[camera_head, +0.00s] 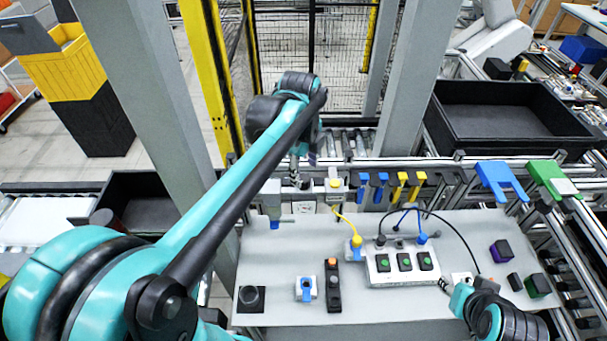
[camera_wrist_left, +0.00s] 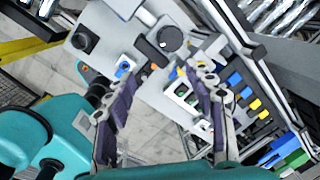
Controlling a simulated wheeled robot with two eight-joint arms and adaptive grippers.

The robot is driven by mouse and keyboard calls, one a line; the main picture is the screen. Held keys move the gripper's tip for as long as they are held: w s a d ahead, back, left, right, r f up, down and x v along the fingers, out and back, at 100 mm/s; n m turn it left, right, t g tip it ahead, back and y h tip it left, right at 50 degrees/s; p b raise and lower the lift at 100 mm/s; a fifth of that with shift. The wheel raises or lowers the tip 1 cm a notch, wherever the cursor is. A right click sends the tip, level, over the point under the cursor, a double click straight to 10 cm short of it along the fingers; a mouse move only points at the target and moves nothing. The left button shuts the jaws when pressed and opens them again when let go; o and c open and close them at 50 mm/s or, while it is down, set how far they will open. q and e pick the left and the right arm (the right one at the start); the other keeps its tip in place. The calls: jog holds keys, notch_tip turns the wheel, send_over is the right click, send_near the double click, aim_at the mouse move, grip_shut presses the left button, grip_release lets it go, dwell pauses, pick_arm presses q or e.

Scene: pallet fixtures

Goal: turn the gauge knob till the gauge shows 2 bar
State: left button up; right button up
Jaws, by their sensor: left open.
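My left gripper (camera_head: 301,180) reaches to the fixtures along the back edge of the grey table, and its arm hides part of that area. In the left wrist view its two fingers (camera_wrist_left: 172,76) are spread, with nothing between them. A large round black knob (camera_wrist_left: 171,38) on a pale body lies just beyond the fingertips, apart from them; I take it for the gauge knob. In the head view the knob cannot be made out behind the gripper. The gauge's reading cannot be read in either view. My right gripper is not seen, only part of its arm at bottom right.
The table (camera_head: 290,250) holds a black dial (camera_head: 250,298), a blue-and-white fixture (camera_head: 305,289), a button strip (camera_head: 332,287) and a white box with green buttons (camera_head: 403,262). Cables arch over this box. Blue and yellow hooks stand along the back rail. The table's left part is fairly clear.

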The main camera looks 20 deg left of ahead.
aim_at(304, 178)
pick_arm(q)
jog(key=w+m, duration=0.1)
jog(key=m, duration=0.1)
jog(key=w+a+m+g, duration=0.1)
jog(key=m, duration=0.1)
jog(key=w+a+f+m, duration=0.1)
jog(key=w, duration=0.1)
jog(key=shift+m+g, duration=0.3)
jog(key=shift+m, duration=0.1)
notch_tip(304, 178, down, 8)
jog(key=shift+s+r, duration=0.1)
jog(key=shift+r, duration=0.1)
jog(key=c, duration=1.2)
